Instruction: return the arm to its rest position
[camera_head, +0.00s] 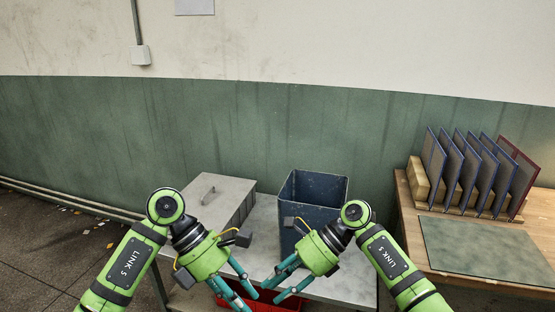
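My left arm comes in from the lower left, and its green gripper (249,301) hangs over the front of the grey table. Its two teal fingers are apart with nothing visible between them; the tips are close to the picture's bottom edge. My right arm comes in from the lower right. Its gripper (271,291) points down and left, with two teal fingers spread and nothing between them. The two grippers are close together, fingertips almost meeting in the picture; I cannot tell whether they touch.
A dark blue open bin (318,187) and a grey lidded box (214,198) stand on the grey table (345,284) behind my grippers. A red crate (290,304) shows low underneath. At right, a wooden bench (410,215) bears a rack of several upright panels (470,172) and a flat green board (485,245).

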